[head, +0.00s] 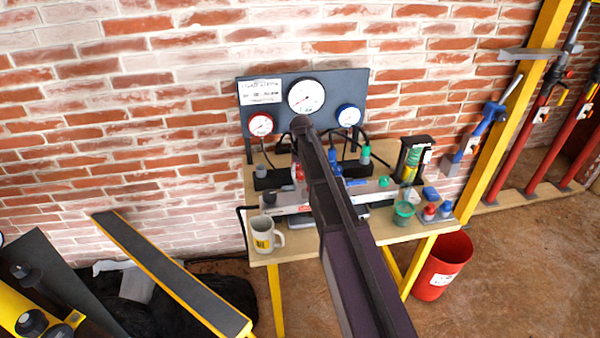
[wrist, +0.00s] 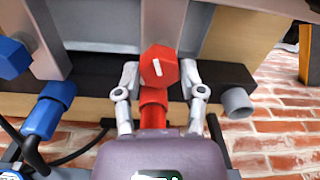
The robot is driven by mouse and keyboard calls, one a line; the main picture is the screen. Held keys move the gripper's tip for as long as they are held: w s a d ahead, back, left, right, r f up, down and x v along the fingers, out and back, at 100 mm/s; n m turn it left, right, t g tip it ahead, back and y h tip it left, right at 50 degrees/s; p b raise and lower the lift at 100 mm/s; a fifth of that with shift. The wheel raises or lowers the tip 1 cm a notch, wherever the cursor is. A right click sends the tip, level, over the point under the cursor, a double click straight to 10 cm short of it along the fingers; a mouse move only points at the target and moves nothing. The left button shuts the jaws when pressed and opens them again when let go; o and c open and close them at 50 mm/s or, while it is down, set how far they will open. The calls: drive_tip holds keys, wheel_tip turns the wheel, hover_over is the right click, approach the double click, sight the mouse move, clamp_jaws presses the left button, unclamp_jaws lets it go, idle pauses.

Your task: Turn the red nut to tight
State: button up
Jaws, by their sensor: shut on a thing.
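The red nut (wrist: 163,62) is a hex piece with a short white mark on its face. It sits on a red fitting (wrist: 153,105) in the middle of the wrist view. My gripper (wrist: 158,78) has one grey finger on each side of the nut and is shut on it. In the head view my dark arm reaches over the bench and hides the gripper. A small red part (head: 297,172) shows beside the arm there, and I cannot tell whether it is the nut.
A blue fitting (wrist: 42,118) and a grey round end (wrist: 237,103) flank the nut. Gauges on a dark panel (head: 281,92) stand behind the wooden bench (head: 400,232). A mug (head: 263,235), a green cup (head: 403,213) and small bottles stand on it. A red bucket (head: 442,265) stands at right.

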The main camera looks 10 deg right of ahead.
drive_tip(key=m, duration=0.3)
drive_tip(key=shift+m, duration=0.3)
idle(0.4)
drive_tip(key=o, duration=1.1)
drive_tip(key=shift+d, duration=0.1)
drive_tip(key=shift+o, duration=0.2)
drive_tip(key=shift+n, duration=0.4)
